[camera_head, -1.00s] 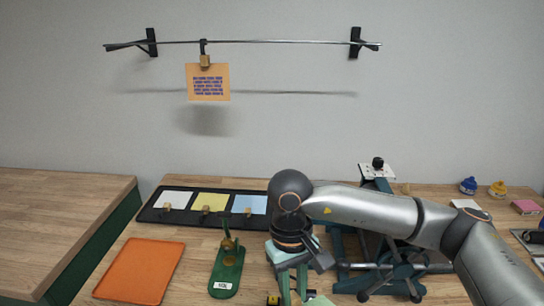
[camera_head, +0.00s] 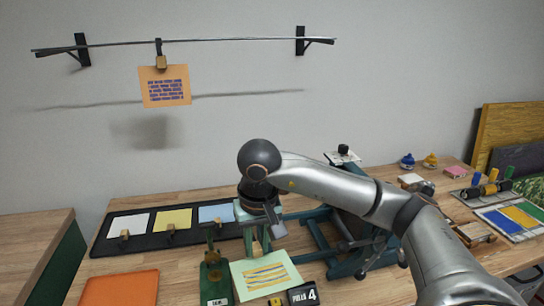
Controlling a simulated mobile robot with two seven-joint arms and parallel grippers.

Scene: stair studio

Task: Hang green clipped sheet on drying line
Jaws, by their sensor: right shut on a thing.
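The green sheet (camera_head: 266,279), pale with yellow and dark wavy bands, is below my right gripper (camera_head: 260,246), low in the middle of the view. The gripper points down and is shut at the sheet's top edge, on its clip; the clip is mostly hidden by the fingers. I cannot tell whether the sheet is clear of the table. The drying line (camera_head: 220,40) is a thin metal rod on two black wall brackets, high above. An orange printed sheet (camera_head: 166,87) hangs from it on a brass clip (camera_head: 160,62), left of the middle. My left gripper is out of view.
A black tray (camera_head: 102,238) with white, yellow and blue clipped sheets lies at the left. A green stand (camera_head: 215,278), an orange mat (camera_head: 120,289) and a "PULLS 4" counter (camera_head: 302,295) are near the front. A teal press (camera_head: 340,240) stands behind my right arm. The rod's right part is bare.

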